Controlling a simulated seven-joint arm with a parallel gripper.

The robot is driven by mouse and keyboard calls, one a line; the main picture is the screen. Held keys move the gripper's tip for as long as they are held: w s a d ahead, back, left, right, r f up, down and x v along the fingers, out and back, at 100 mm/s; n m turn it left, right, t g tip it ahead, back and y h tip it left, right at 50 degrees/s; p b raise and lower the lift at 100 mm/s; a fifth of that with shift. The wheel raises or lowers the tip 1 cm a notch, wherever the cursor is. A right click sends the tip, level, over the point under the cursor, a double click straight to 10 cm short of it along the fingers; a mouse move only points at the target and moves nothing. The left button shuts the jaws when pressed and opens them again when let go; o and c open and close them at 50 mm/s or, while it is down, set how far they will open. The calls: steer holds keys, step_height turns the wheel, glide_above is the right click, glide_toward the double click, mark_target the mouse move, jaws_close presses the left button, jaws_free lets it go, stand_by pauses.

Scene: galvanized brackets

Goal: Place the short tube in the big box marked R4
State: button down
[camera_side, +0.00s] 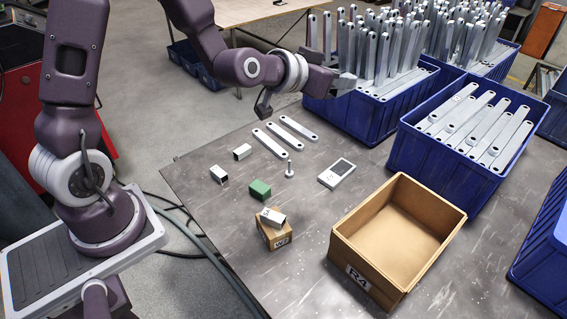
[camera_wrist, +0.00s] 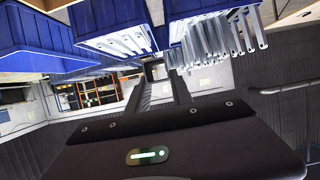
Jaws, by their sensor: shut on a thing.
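The big open cardboard box marked R4 (camera_side: 372,264) stands on the grey table, empty inside as far as I see. My gripper (camera_side: 346,80) is high above the table's far side, beyond and above the R4 box, and well apart from it. In the wrist view its two fingers (camera_wrist: 161,92) are shut on a small, dark, square hollow piece (camera_wrist: 155,70), which looks like a short tube seen end-on. Similar short tubes lie on the table (camera_side: 219,174), farther back (camera_side: 242,152), and on a small box marked W2 (camera_side: 272,216).
Blue bins of metal strips (camera_side: 455,150) line the far right, one right beside my gripper (camera_side: 378,112). Long flat strips (camera_side: 270,144), a bolt (camera_side: 290,169), a green block (camera_side: 260,189) and a white device (camera_side: 337,173) lie on the table. Table left of the R4 box is partly clear.

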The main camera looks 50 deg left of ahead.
steer(key=w+a+f+n+y, duration=0.25)
steer(key=w+a+f, duration=0.35)
steer(key=w+f, duration=0.3)
steer(key=n+g+y, duration=0.1)
steer(key=n+y, duration=0.1)
steer(key=y, duration=0.1)
glide_above(322, 154)
step_height(322, 154, down, 19)
step_height(322, 154, down, 10)
steer(key=shift+w+f, duration=0.1)
steer(key=c, duration=1.1)
jaws_free()
